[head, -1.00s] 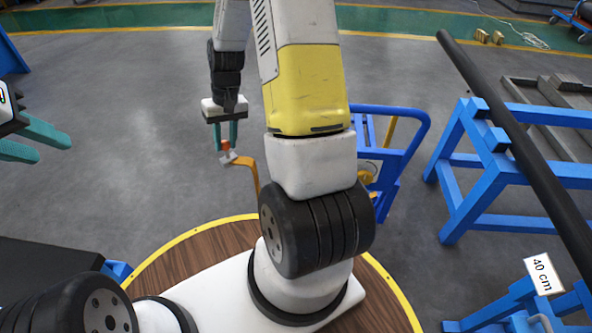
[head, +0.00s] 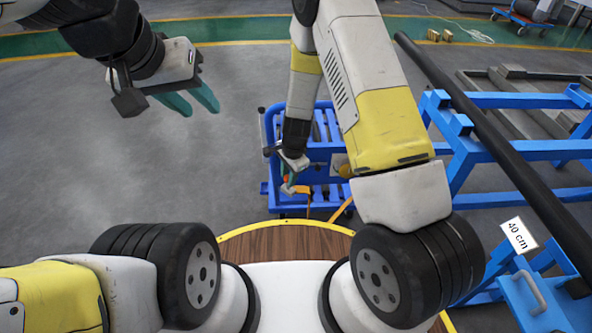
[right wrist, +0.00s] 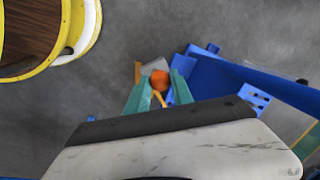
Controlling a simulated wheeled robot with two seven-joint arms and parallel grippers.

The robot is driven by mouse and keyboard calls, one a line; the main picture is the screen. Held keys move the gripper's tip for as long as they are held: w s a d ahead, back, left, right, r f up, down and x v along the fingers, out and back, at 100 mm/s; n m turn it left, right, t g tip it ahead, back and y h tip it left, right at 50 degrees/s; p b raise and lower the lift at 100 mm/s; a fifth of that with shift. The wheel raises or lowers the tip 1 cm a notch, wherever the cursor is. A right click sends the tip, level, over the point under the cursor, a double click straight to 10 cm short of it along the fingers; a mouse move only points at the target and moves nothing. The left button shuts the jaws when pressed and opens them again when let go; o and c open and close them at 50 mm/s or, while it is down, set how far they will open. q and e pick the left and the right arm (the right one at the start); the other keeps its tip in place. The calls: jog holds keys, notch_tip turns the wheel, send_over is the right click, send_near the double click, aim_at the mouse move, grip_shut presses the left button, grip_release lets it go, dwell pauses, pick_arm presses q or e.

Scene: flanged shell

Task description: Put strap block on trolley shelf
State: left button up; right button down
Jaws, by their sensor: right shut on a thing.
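The strap block (right wrist: 159,80), a small orange and grey piece with an orange strap, is between the teal fingers of my right gripper (right wrist: 158,92) in the right wrist view. In the head view my right gripper (head: 287,188) holds it over the near left part of the blue trolley (head: 268,150), and the strap (head: 304,192) hangs beside it. Whether the block touches the trolley cannot be told. The trolley's slatted shelf (head: 320,194) is partly hidden by my right arm. My left gripper (head: 200,110) is open and empty, over bare floor at the upper left.
A blue stand (head: 480,150) with a long black pipe (head: 500,150) is right of the trolley. A "40 cm" sign (head: 519,235) stands at the lower right. The grey floor left of the trolley is clear.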

jog(key=s+a+f+m+h, duration=0.1)
jog(key=a+f+m, duration=0.25)
jog(key=f, duration=0.25)
jog(key=a+f+m+h, duration=0.1)
jog(key=a+f+m, duration=0.2)
jog(key=f+m, duration=0.2)
jog(key=shift+m, duration=0.35)
jog(key=shift+w+d+f, duration=0.95)
jog(key=shift+w+f, duration=0.05)
jog(key=shift+w, duration=1.4)
jog(key=shift+w+d+f, duration=0.9)
jog(key=shift+w+f, duration=0.05)
jog(key=shift+w, duration=1.5)
jog(key=shift+w+d+f, duration=0.95)
jog(key=shift+w+f, duration=0.05)
jog(key=shift+w, duration=1.4)
jog(key=shift+f, duration=0.1)
jog(key=c, duration=1.1)
grip_release()
